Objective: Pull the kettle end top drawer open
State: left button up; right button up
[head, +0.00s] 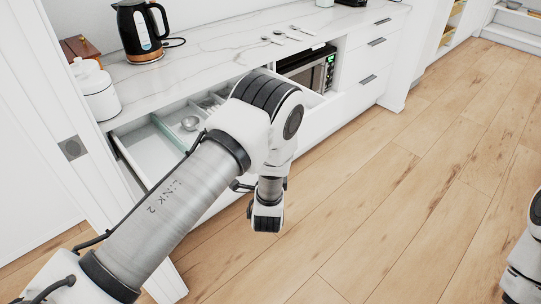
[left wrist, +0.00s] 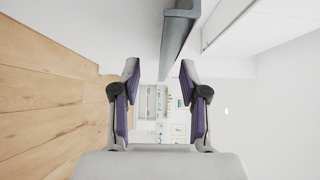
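The black kettle (head: 139,30) stands on the marble counter at the back left. Below it the top drawer (head: 150,152) is pulled out, with its inside and dividers showing. Its front is largely hidden behind my left arm. My left gripper shows in the left wrist view (left wrist: 160,88), with its two fingers apart and nothing between the pads. A grey bar (left wrist: 178,45), which looks like a drawer handle, runs down from the top of that view, ahead of the fingers; I cannot tell if they touch it. In the head view the left fingers are hidden. My right gripper is not visible.
A round metal utensil (head: 190,123) lies in the drawer. A white canister (head: 95,90), a wooden box (head: 80,48) and several spoons (head: 287,35) are on the counter. A microwave (head: 312,70) sits right of the drawer. The wooden floor (head: 400,190) is clear.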

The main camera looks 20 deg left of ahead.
pick_arm(q)
jog(key=v, duration=0.7)
jog(key=shift+s, duration=0.25)
jog(key=shift+s+d, duration=0.1)
